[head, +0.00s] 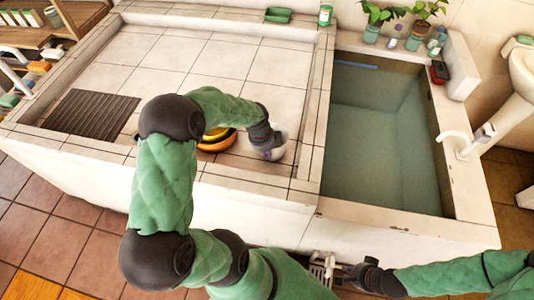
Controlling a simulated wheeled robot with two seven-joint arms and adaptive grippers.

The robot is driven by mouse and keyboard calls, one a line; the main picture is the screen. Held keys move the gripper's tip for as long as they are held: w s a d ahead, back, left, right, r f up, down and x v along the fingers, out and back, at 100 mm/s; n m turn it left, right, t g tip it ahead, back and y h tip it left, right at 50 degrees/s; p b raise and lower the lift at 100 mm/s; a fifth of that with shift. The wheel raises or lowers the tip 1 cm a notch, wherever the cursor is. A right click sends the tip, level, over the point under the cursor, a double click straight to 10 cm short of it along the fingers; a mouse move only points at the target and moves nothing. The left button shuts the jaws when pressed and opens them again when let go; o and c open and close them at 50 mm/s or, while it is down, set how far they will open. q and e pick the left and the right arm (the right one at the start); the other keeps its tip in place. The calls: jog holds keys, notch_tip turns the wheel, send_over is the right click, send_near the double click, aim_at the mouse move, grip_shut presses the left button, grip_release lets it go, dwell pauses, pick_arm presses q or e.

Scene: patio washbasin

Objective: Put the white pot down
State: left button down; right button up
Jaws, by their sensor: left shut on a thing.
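The white pot (281,151) is mostly hidden behind my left gripper, and only part of its pale rounded side shows. My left gripper (271,150) is shut on it, over the front part of the tiled counter (250,177). I cannot tell whether the pot touches the tiles. My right gripper (323,268) is low in front of the basin's outer wall, away from the pot. Its fingers are too small to read.
An orange and yellow bowl (217,144) sits just left of the pot, partly behind my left arm. A dark slatted mat (92,116) lies at the counter's left. The sunken water basin (380,140) is right of the counter. Tiles behind the pot are clear.

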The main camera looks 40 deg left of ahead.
pick_arm(q)
jog(key=shift+f, duration=0.1)
jog(key=c, duration=1.4)
grip_release()
jog(key=shift+s+a+r+p, duration=0.15)
jog(key=shift+s+r+p, duration=0.3)
jog(key=shift+r, duration=1.3)
jog(key=shift+s+a+r+p, duration=0.15)
jog(key=shift+r+p, duration=0.55)
jog(key=shift+r, duration=1.1)
jog(key=shift+s+a+r+p, duration=0.1)
jog(key=shift+s+r+p, duration=0.35)
jog(key=shift+r, duration=1.3)
jog(key=shift+w, duration=0.1)
